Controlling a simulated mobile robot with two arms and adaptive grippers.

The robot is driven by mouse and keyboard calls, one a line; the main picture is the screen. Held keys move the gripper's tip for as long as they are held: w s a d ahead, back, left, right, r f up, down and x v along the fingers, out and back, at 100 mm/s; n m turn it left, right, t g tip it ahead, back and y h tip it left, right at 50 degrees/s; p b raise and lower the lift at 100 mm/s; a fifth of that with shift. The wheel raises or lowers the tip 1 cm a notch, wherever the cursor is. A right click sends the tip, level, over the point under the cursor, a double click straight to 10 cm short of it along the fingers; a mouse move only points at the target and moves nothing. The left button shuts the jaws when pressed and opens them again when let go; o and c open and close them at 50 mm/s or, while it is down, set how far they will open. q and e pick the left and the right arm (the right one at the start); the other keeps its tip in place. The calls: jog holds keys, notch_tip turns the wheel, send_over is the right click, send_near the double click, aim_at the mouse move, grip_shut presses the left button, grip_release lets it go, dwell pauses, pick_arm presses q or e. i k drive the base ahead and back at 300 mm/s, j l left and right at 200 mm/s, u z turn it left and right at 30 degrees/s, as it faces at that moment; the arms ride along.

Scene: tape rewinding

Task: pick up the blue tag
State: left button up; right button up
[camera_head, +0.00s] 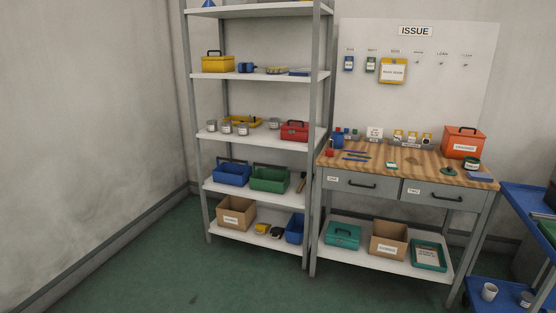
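Hooks farther right look empty. The blue tag is small here and its writing cannot be read. Neither of my grippers is in view.
A wooden-topped workbench (420,172) with two drawers stands below the board, holding an orange box (463,142) and small items. A shelf rack (215,188) with boxes and cans stands left. A blue cart (527,203) is at right. The green floor in front is clear.

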aim_at(349, 65)
jog(key=i, duration=1.15)
jog(key=i+j+z, duration=0.15)
jog(key=i, duration=0.95)
